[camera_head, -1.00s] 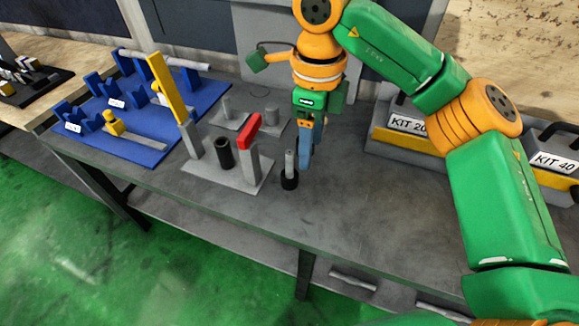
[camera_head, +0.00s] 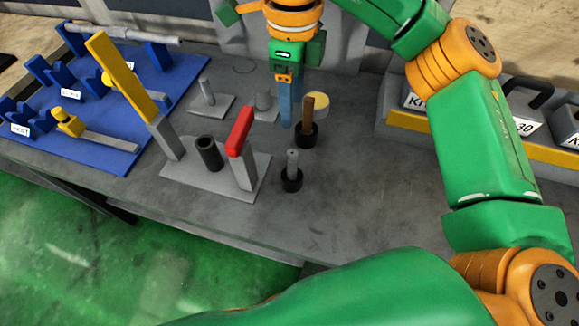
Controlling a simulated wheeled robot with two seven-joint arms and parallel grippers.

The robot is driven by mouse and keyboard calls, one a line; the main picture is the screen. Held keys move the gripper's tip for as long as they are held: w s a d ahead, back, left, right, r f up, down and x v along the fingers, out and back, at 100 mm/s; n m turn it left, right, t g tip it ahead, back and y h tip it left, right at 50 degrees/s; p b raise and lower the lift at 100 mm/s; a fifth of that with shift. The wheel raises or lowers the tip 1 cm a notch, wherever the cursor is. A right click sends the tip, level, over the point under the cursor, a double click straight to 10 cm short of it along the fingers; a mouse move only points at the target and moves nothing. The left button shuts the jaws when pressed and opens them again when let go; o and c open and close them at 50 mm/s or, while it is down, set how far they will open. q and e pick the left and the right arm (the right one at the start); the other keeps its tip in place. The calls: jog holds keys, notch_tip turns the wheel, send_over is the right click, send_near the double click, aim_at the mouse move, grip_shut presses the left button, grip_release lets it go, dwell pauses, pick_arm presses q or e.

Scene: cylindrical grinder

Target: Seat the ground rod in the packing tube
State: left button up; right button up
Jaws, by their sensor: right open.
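A short grey rod (camera_head: 292,161) stands upright in a black round base on the bench. A brown rod (camera_head: 307,113) stands upright in a similar black base behind it. I cannot tell which, if either, is the ground rod. An open-topped black tube (camera_head: 208,152), possibly the packing tube, stands on a grey plate (camera_head: 203,183) to their left. No rod shows above its mouth. My right gripper (camera_head: 285,112) points down, open and empty, behind the grey rod and just left of the brown one. My left gripper is out of view.
A yellow post (camera_head: 120,72) and a red-topped post (camera_head: 240,131) flank the black tube. A blue fixture (camera_head: 176,83) with a long grey bar (camera_head: 122,34) lies at left. KIT boxes (camera_head: 490,130) stand at right. The bench (camera_head: 345,205) is clear right of the rods.

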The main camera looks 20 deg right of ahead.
aim_at(292, 153)
jog(key=f+b, duration=0.1)
jog(key=s+f+b, duration=0.1)
jog(key=f+b, duration=0.1)
jog(key=shift+s+f, duration=0.25)
jog(key=shift+f, duration=0.05)
jog(key=f+b, duration=0.2)
jog(key=f, duration=0.1)
jog(key=shift+w+b, duration=0.3)
jog(key=shift+w, duration=0.05)
jog(key=shift+w+f, duration=0.2)
jog(key=shift+f, duration=0.4)
jog(key=f+p, duration=0.1)
jog(key=f, duration=0.1)
jog(key=s+f+p, duration=0.1)
jog(key=f, duration=0.2)
jog(key=shift+s+a+f, duration=0.1)
jog(key=shift+s, duration=0.05)
jog(key=shift+f, duration=0.2)
grip_shut()
